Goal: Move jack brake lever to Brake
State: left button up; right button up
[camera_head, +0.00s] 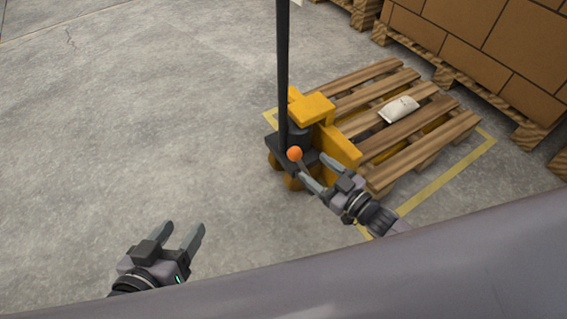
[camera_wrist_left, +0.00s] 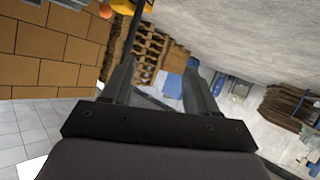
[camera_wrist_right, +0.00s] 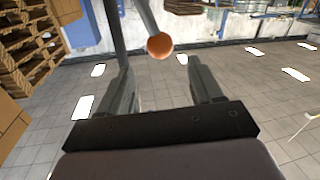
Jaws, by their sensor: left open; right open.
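The yellow pallet jack (camera_head: 318,112) stands with a tall black handle (camera_head: 283,70) rising from its black base. The brake lever's orange ball knob (camera_head: 294,153) shows at the jack's near side. My right gripper (camera_head: 316,171) is open close to the knob, its fingers pointing at it. In the right wrist view the knob (camera_wrist_right: 159,45) hangs on a grey rod (camera_wrist_right: 146,14), beyond and above the open fingertips, with nothing between them. My left gripper (camera_head: 183,234) is open and empty at the lower left, far from the jack. The knob shows small in the left wrist view (camera_wrist_left: 105,11).
A wooden pallet (camera_head: 410,125) with a white packet (camera_head: 399,109) sits over the jack's forks, inside yellow floor lines (camera_head: 447,179). Stacked brown boxes (camera_head: 490,40) stand on pallets at upper right. The concrete floor at left is clear.

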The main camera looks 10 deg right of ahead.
aim_at(295, 154)
jog(key=shift+n, duration=0.3)
jog(key=b+x, duration=0.1)
jog(key=x, duration=0.1)
jog(key=b+x, duration=0.1)
jog(key=x, duration=0.1)
jog(key=f+x, duration=0.1)
jog(key=x, duration=0.2)
jog(key=shift+b, duration=0.4)
jog(key=shift+w+a, duration=0.3)
jog(key=shift+w, duration=0.2)
pick_arm(q)
jog(key=shift+w+d+f+h, duration=0.5)
jog(key=shift+d+f+h, duration=0.1)
jog(key=shift+d+h, duration=0.2)
pick_arm(e)
jog(key=shift+r, duration=0.1)
grip_shut()
